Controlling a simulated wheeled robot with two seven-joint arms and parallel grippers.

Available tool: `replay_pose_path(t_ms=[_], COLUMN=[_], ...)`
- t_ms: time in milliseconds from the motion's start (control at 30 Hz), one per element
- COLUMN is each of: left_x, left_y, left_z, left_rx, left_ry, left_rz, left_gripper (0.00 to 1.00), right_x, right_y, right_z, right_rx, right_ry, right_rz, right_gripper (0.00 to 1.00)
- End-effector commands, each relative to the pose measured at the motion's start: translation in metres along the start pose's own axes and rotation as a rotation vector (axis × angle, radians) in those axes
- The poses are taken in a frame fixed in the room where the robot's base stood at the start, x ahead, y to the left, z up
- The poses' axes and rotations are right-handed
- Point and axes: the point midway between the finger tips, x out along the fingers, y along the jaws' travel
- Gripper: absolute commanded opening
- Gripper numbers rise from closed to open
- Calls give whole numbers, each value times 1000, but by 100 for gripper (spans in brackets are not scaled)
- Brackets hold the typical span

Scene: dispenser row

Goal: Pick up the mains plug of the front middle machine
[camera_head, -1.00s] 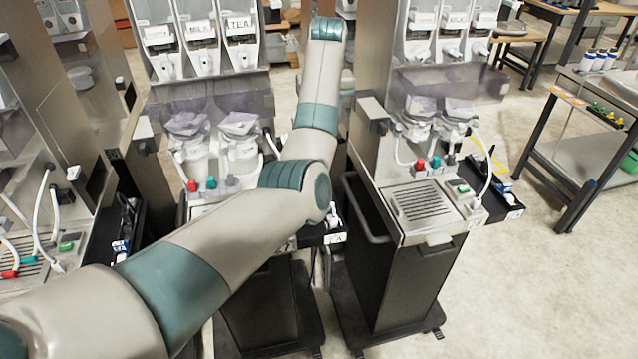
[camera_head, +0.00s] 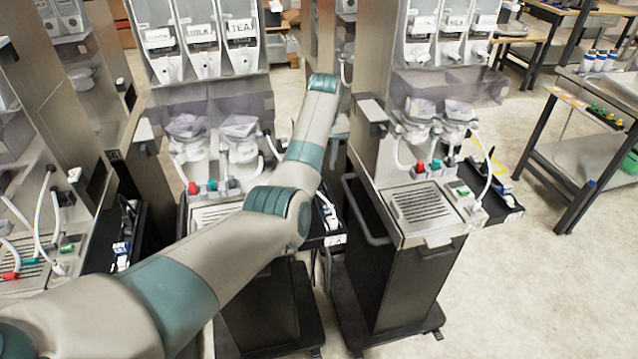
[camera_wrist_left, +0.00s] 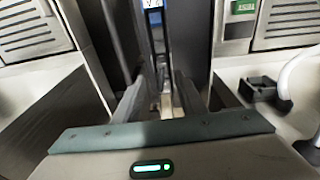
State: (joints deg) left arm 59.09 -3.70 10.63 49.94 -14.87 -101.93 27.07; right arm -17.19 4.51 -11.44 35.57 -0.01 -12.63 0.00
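The front middle machine (camera_head: 262,305) stands left of centre in the head view, partly covered by my left arm. My left arm reaches over its right side, towards the gap beside the right machine. My left gripper is not clearly visible there. In the left wrist view my left gripper (camera_wrist_left: 160,98) points down into a dark, narrow gap between two machines. Its two fingers are apart, with something small and pale between or beyond them, too blurred to name. I cannot make out the mains plug in either view. My right gripper is not in view.
The right machine (camera_head: 405,285) stands close beside the middle one, with a side handle (camera_head: 362,210) facing the gap. A black side tray (camera_head: 325,238) sticks out at the middle machine's right. A workbench (camera_head: 575,130) stands far right. The floor at the lower right is clear.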

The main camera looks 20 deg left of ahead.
Motion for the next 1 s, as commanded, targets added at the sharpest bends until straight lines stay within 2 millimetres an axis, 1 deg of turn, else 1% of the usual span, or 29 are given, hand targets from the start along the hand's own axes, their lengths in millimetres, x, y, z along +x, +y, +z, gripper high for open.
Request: replay_pose_path(t_ms=[233, 367, 467, 633, 700, 800, 1000], left_x=[0, 3, 10, 28, 38, 47, 52], left_y=[0, -1, -3, -7, -6, -6, -6], left_z=[0, 1, 2, 5, 4, 4, 5], left_rx=[0, 0, 0, 0, 1, 1, 1], left_ry=[0, -2, -3, -3, -2, -2, 0], left_rz=[0, -1, -2, -3, -2, -1, 0], left_gripper=[38, 38, 38, 38, 38, 38, 38], right_x=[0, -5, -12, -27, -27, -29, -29], right_y=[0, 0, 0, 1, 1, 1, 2], right_z=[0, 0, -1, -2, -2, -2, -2], right_rx=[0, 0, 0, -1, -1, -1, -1], right_ry=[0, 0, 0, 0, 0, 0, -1], right_rz=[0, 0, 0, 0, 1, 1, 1], right_gripper=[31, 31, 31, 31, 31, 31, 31])
